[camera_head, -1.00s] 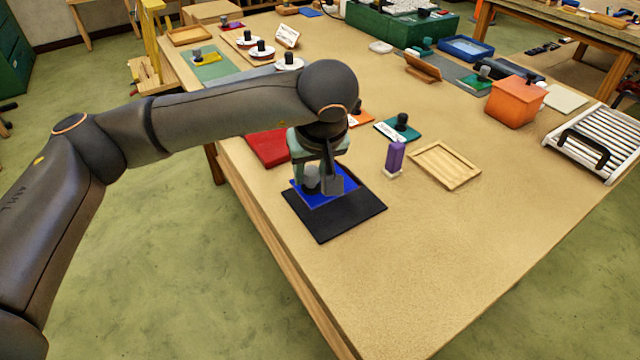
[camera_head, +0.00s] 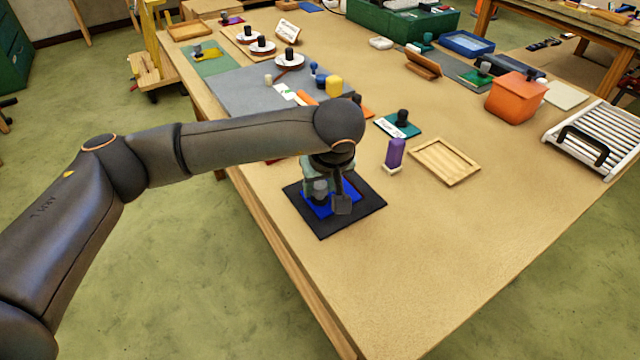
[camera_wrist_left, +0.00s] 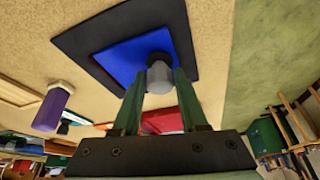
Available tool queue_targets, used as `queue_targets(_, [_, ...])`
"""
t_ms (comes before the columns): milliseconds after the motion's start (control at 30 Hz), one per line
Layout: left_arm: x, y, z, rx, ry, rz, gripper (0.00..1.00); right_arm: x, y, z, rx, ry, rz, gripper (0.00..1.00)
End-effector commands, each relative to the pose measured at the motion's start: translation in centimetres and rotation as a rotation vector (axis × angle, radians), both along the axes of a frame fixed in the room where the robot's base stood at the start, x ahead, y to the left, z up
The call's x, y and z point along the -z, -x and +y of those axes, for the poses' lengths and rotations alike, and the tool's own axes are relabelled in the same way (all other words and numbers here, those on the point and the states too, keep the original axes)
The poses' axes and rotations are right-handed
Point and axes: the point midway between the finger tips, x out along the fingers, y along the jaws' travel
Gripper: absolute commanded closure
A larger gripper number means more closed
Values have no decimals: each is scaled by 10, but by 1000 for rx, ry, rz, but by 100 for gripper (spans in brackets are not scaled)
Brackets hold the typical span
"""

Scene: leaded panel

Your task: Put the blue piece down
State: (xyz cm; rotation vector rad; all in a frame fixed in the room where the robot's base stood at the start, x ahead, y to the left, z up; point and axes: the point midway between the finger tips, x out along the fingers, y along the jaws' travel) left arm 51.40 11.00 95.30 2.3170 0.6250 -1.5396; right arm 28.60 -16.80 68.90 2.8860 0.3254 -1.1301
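The blue piece (camera_head: 350,189) is a flat blue square with a grey knob. It lies within the outline of a black square mat (camera_head: 362,212) near the table's left edge; I cannot tell whether it rests on it or sits just above. My left gripper (camera_head: 331,196) is over the piece, pointing down. In the left wrist view its green fingers (camera_wrist_left: 160,82) are on both sides of the knob, closed on it. The blue sheet (camera_wrist_left: 128,62) there has black margin around it. My right gripper is not in view.
A purple upright block (camera_head: 395,153) on a pale base and a wooden tray (camera_head: 444,162) stand to the right of the mat. A teal piece with a dark knob (camera_head: 400,124) is behind them. A grey mat (camera_head: 240,92) lies farther back. The near right table is clear.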

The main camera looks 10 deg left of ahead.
Motion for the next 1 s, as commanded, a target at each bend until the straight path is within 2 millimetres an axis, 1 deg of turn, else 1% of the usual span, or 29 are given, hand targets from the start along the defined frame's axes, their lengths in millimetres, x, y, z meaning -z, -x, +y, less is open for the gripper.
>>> queue_targets(33, [0, 0, 0, 0, -1, 0, 50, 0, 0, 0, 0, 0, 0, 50])
queue_targets(200, [0, 0, 0, 0, -1, 0, 32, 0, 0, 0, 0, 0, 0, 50])
queue_targets(433, [-1, 0, 0, -1, 0, 0, 32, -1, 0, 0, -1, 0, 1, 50])
queue_targets(567, [-7, 0, 0, 0, 1, 0, 32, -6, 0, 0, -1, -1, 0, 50])
queue_targets(667, [-20, 4, -4, 2, 2, -4, 32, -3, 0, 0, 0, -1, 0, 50])
queue_targets(900, [-69, 22, -14, 2, 1, -5, 32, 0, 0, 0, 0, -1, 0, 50])
queue_targets(1000, [-87, 29, -18, 2, 1, -4, 32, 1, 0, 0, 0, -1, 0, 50])
